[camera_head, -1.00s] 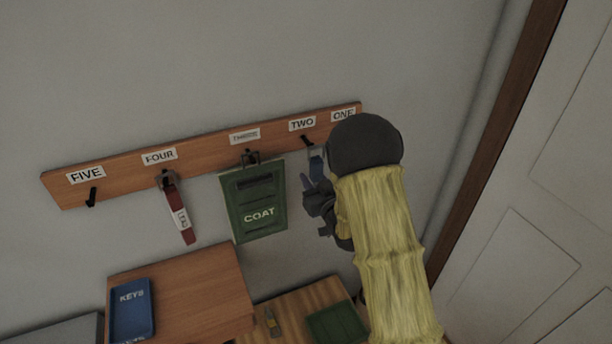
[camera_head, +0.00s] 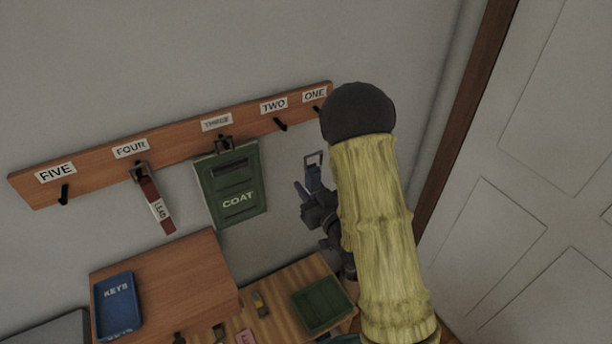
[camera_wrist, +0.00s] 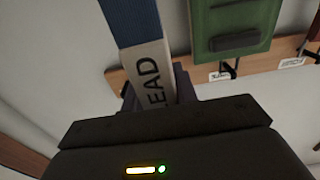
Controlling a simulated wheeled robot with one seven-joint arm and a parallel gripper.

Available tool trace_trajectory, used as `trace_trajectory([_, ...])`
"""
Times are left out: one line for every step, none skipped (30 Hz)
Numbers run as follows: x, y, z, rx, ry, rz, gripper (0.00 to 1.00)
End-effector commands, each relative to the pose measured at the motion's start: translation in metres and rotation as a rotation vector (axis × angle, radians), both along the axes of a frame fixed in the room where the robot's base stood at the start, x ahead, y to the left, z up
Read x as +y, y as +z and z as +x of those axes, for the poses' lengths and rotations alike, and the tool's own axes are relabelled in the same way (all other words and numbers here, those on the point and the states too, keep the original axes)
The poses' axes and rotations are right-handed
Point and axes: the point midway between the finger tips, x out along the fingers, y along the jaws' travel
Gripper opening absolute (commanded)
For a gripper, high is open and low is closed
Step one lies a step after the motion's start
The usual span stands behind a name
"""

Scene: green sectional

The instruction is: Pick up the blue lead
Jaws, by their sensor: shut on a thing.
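The blue lead (camera_head: 313,177) is a blue strap with a metal clip at its top. In the wrist view the blue strap (camera_wrist: 132,20) has a pale label reading "EAD", its first letter hidden. My gripper (camera_head: 318,207) is shut on the lead, and in the wrist view the strap runs up from between its fingers (camera_wrist: 155,95). The lead is held below the rack, apart from hook TWO (camera_head: 280,125), which is bare. My arm hides part of the gripper and lead in the head view.
The wooden hook rack (camera_head: 90,164) carries a red lead (camera_head: 157,207) at FOUR and a green COAT holder (camera_head: 232,185) at THREE. Below are a blue KEYS tray (camera_head: 118,305) and a green tray (camera_head: 322,305). A white door (camera_head: 550,150) stands at right.

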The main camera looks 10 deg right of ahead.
Motion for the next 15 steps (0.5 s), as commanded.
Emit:
trace_trajectory([-0.0012, 0.0045, -0.0028, 0.004, -0.001, 0.000, 0.05])
trace_trajectory([-0.0017, 0.0046, -0.0041, 0.004, -0.001, 0.000, 0.05])
trace_trajectory([-0.0023, 0.0046, -0.0058, 0.003, -0.001, 0.001, 0.05])
trace_trajectory([-0.0028, 0.0039, -0.0069, 0.004, -0.002, 0.002, 0.05])
trace_trajectory([-0.0030, 0.0038, -0.0077, 0.003, -0.002, 0.002, 0.05])
trace_trajectory([-0.0034, 0.0037, -0.0086, 0.001, -0.002, 0.003, 0.05])
trace_trajectory([-0.0037, 0.0033, -0.0093, 0.001, -0.002, 0.003, 0.05])
trace_trajectory([-0.0039, 0.0028, -0.0098, 0.001, -0.002, 0.002, 0.05])
trace_trajectory([-0.0040, 0.0022, -0.0101, 0.001, -0.002, 0.002, 0.05])
trace_trajectory([-0.0040, 0.0019, -0.0103, 0.000, -0.002, 0.002, 0.05])
trace_trajectory([-0.0041, 0.0016, -0.0104, 0.000, -0.002, 0.002, 0.05])
trace_trajectory([-0.0041, 0.0014, -0.0105, -0.001, -0.002, 0.003, 0.05])
trace_trajectory([-0.0041, 0.0013, -0.0105, -0.001, -0.002, 0.003, 0.05])
trace_trajectory([-0.0041, 0.0012, -0.0104, -0.001, -0.002, 0.003, 0.05])
trace_trajectory([-0.0041, 0.0012, -0.0104, -0.001, -0.002, 0.003, 0.05])
